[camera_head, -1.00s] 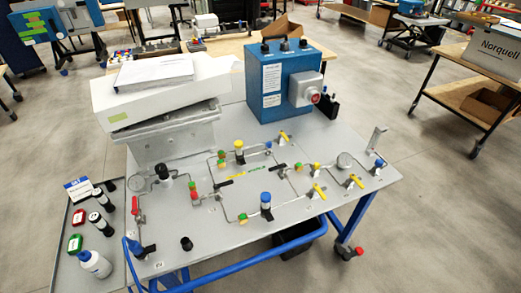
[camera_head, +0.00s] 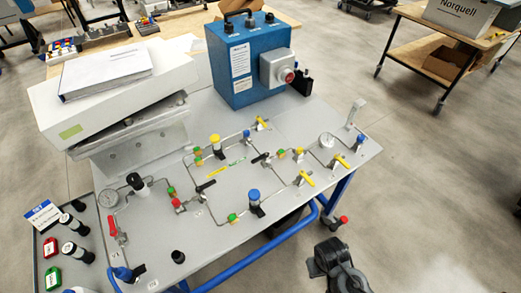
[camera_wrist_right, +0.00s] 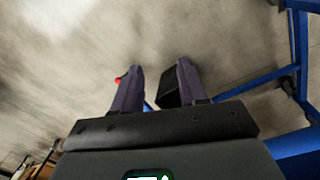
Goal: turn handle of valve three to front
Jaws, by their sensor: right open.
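A grey panel table (camera_head: 290,213) carries thin piping with several small valves. One valve has a red handle (camera_head: 118,231) at the left. Two have black handles, one near the middle left (camera_head: 206,186) and one near the centre (camera_head: 261,158). Several have yellow handles, at the back (camera_head: 262,122), centre right (camera_head: 298,153), front right (camera_head: 305,177) and right (camera_head: 336,160). I cannot read which is valve three. My right gripper (camera_head: 328,257) is beyond the table's front right edge, apart from all valves. My left gripper is not in view.
A blue box (camera_head: 250,70) stands at the back of the table, with a white unit (camera_head: 65,125) and binder to its left. Gauges and blue and yellow knobs rise among the pipes. Blue table frame bars (camera_wrist_right: 300,50) show at the wrist view's right.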

